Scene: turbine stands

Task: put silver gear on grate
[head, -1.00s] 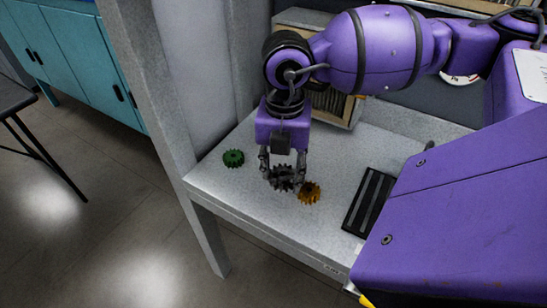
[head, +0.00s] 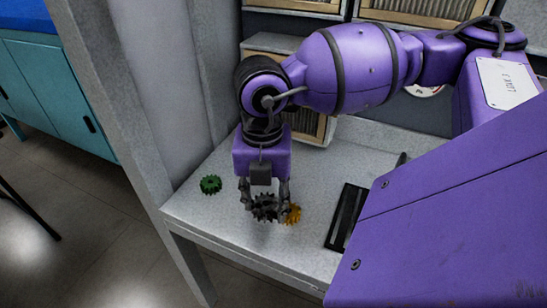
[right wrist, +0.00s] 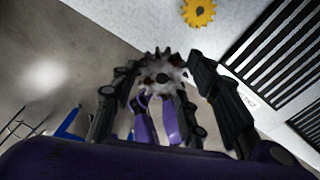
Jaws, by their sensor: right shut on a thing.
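The silver gear (head: 265,207) looks dark grey in the head view and sits between the fingertips of my right gripper (head: 265,203). In the right wrist view the gear (right wrist: 160,74) is clamped between the two black fingers (right wrist: 163,88), with its toothed face and centre hole showing. The grate is a black slatted panel (head: 346,217) on the table, to the right of the gripper. It also shows at upper right in the right wrist view (right wrist: 280,48). My left gripper is not in view.
A yellow gear (head: 292,214) lies just right of the held gear. A green gear (head: 210,184) lies to the left on the grey table (head: 200,215). A framed filter-like panel (head: 312,122) stands behind my arm. A grey post (head: 110,100) rises at the table's left.

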